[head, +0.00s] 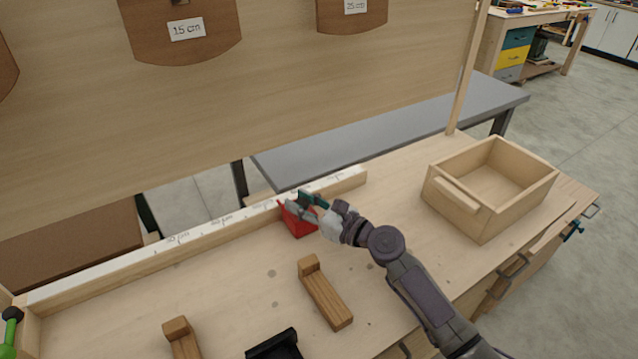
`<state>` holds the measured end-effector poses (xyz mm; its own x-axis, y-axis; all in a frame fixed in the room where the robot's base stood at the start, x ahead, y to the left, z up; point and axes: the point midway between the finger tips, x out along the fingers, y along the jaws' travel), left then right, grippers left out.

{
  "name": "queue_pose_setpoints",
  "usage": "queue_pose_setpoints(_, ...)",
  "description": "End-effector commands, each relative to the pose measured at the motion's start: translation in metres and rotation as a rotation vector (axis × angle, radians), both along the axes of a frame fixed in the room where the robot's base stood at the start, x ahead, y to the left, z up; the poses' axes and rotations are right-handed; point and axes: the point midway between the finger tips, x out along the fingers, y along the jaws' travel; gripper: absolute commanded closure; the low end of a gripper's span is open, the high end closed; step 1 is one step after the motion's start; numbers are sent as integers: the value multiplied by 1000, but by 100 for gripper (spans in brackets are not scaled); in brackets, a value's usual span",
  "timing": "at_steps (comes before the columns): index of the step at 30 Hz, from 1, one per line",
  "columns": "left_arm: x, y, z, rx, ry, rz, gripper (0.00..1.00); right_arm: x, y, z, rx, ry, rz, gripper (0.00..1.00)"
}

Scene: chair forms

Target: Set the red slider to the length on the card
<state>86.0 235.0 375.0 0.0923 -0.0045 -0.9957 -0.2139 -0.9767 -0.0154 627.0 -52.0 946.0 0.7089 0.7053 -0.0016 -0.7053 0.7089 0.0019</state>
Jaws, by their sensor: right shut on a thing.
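The red slider (297,222) sits at the front side of a pale wooden rail (90,283) with a white printed scale along its top. It is in the right part of the rail, near the rail's right end. My right gripper (305,207) is shut on the red slider and partly covers it. The scale marks are too small to read surely. A white card (186,29) on a brown shape reads 15 cm. Another card (356,6) at the top edge reads 25 cm. My left gripper is not in view.
Wooden blocks with raised ends (326,295) (182,338) and a black piece (274,346) lie on the bench front. An empty wooden box (490,190) stands at right. A green part with a black knob (12,322) is at the rail's left end. An upright board (250,90) stands behind.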

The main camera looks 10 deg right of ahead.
Motion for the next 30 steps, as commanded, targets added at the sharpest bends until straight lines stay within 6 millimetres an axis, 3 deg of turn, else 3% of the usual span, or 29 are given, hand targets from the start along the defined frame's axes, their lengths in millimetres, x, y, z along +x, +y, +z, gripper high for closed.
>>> queue_pose_setpoints(9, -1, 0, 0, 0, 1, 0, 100, -1, 2, -1, -1, -1, 0, 100)
queue_pose_setpoints(10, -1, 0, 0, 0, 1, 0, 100, -1, 2, -1, -1, -1, 0, 62)
queue_pose_setpoints(14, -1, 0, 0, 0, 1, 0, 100, -1, 2, 0, -1, -2, -1, 42)
queue_pose_setpoints(24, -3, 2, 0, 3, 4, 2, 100, -2, -1, 0, -1, -1, -1, 42)
queue_pose_setpoints(30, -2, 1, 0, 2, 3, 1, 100, -23, -21, -2, -4, 0, -2, 42)
